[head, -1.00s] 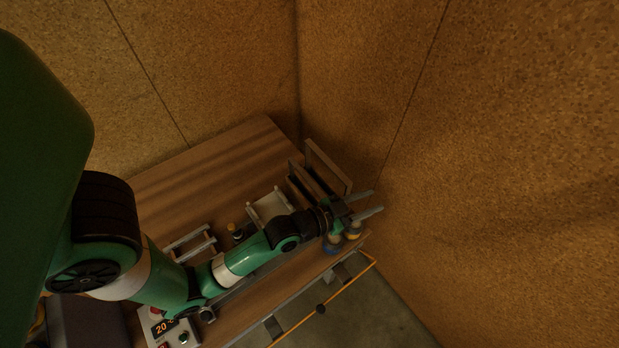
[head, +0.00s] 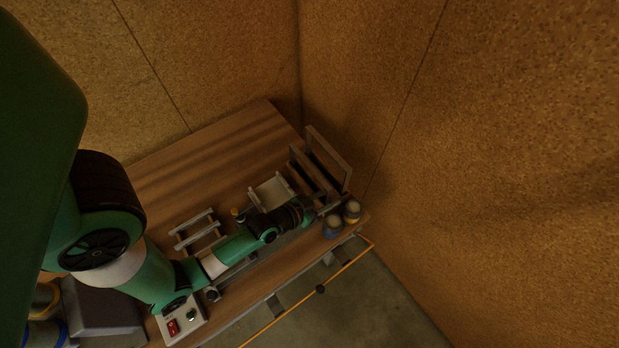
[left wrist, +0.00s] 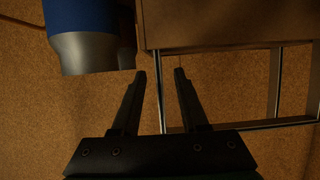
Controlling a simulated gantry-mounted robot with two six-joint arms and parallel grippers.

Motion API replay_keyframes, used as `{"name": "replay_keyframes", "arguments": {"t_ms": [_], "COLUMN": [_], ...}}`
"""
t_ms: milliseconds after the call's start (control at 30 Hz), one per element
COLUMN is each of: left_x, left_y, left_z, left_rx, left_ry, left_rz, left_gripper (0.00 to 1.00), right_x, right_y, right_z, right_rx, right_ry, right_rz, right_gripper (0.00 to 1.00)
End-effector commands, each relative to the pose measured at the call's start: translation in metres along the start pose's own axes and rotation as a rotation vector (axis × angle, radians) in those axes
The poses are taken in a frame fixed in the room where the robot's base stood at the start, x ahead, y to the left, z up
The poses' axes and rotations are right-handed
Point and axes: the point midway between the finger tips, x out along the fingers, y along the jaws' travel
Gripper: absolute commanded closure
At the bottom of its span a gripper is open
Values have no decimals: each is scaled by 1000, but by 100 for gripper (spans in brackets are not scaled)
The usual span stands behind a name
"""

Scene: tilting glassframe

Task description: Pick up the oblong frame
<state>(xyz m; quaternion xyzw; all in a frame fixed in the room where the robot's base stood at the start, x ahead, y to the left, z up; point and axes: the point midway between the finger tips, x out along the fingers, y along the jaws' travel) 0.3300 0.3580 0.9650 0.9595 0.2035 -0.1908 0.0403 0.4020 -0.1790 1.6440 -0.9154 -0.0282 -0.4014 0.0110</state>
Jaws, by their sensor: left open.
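Two upright rectangular frames stand at the right end of the table in the head view: a taller one (head: 345,178) and a lower, darker one (head: 293,155) beside it. I cannot tell for sure which is the oblong frame. My left gripper (head: 318,210) is near the foot of these frames, its fingers small and hard to make out. My right gripper is not in view.
A white-sided rack (head: 270,192) and a slatted rack (head: 195,230) stand on the wooden table (head: 215,150). A cork wall (head: 480,190) rises close on the right.

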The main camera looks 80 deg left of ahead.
Motion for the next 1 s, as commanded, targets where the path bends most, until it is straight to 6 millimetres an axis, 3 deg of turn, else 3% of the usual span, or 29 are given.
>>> {"name": "replay_keyframes", "arguments": {"t_ms": [233, 500, 1000], "left_x": [3, 3, 3], "left_y": [0, 0, 0], "left_z": [0, 0, 0], "left_rx": [0, 0, 0], "left_ry": [0, 0, 0], "left_rz": [0, 0, 0], "left_gripper": [56, 100, 100], "right_x": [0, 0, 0], "right_y": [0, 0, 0], "right_z": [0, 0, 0], "right_rx": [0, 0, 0], "right_ry": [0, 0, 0], "right_rz": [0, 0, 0], "right_gripper": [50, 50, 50]}}
